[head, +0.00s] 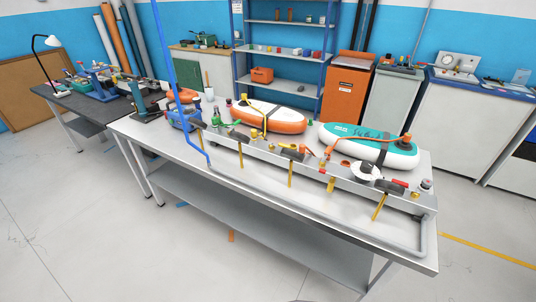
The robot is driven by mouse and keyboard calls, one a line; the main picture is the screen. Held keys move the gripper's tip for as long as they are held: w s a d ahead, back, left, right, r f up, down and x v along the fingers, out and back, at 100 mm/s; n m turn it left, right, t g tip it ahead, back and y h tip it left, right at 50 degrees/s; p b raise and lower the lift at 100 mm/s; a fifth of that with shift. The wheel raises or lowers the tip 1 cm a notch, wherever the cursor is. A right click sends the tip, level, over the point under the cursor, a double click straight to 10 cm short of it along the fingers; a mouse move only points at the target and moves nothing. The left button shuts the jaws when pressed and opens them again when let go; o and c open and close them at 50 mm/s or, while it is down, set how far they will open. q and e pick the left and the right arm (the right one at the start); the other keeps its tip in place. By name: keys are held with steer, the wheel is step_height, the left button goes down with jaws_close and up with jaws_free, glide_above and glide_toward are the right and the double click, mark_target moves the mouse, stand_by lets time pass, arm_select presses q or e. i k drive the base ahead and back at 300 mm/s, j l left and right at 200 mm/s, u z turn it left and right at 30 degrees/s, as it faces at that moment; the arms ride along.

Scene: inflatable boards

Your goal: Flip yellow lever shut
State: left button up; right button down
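A long grey metal rail (314,175) runs along the workbench with several yellow levers on it. One yellow lever (239,149) hangs down toward the left part of the rail. Another yellow lever (290,173) hangs near the middle. A third yellow lever (379,207) hangs at the right end, slightly slanted. Dark fittings sit at the tops of these levers. I cannot tell which lever the task means, or whether any valve is open or shut. Neither of my grippers is in view.
The rail stands on a metal workbench (240,173). Behind it lie an orange and white inflatable board (285,121) and a teal and white one (365,139). A blue pipe (172,60) rises at the left. The floor in front is clear.

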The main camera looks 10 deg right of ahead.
mark_target(280, 144)
steer(key=j, duration=0.4)
steer(key=k+j+z, duration=0.1)
steer(key=j, duration=0.3)
steer(key=k+j, duration=0.1)
steer(key=j, duration=0.3)
steer(key=k+j+z, duration=0.1)
steer(key=j, duration=0.3)
